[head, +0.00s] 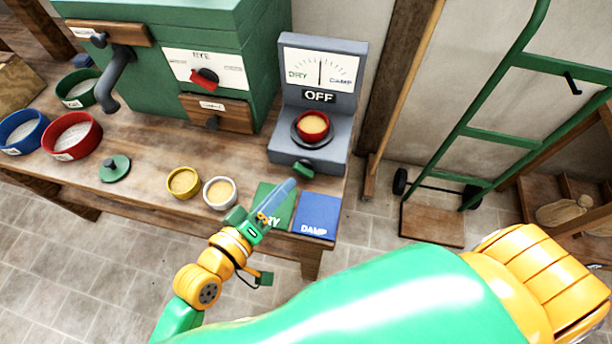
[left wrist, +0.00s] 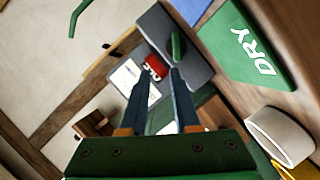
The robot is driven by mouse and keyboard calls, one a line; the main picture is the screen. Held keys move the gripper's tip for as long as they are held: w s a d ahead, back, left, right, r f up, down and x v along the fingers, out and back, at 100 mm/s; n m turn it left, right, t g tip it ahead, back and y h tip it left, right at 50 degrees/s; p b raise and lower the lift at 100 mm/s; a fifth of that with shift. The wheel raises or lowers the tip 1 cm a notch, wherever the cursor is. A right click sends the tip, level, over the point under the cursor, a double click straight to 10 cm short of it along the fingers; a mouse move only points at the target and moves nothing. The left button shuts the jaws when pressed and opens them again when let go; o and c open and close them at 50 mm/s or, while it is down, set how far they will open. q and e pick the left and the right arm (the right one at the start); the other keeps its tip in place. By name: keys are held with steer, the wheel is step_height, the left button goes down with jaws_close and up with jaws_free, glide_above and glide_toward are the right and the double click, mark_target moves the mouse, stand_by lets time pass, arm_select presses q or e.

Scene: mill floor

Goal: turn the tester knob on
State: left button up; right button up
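The tester (head: 337,118) is a grey-blue box with a DRY/DAMP dial and a sign reading OFF. Its green knob (head: 304,169) sits low on the front. In the left wrist view, the knob (left wrist: 177,46) shows on the dark tester body (left wrist: 154,27), just beyond the fingertips. A red cup (head: 313,125) of pale grain stands on the tester's round plate. My left gripper (head: 288,188) is just in front of the knob and appears apart from it. In the left wrist view, its two fingers (left wrist: 159,80) are apart with nothing between them. My right gripper is out of view.
Green DRY (head: 276,206) and blue DAMP (head: 317,215) mats lie at the bench's front edge. White (head: 220,194) and yellow (head: 183,183) cups stand left of them. A green mill (head: 235,45) is behind. A green hand truck (head: 505,136) stands on the right.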

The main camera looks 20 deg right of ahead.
mark_target(303, 175)
arm_select(q)
step_height(303, 175, down, 4)
steer(key=b, duration=0.2)
steer(key=shift+a+r+b, duration=0.1)
steer(key=shift+b, duration=0.3)
steer(key=x, duration=0.7)
jaws_close()
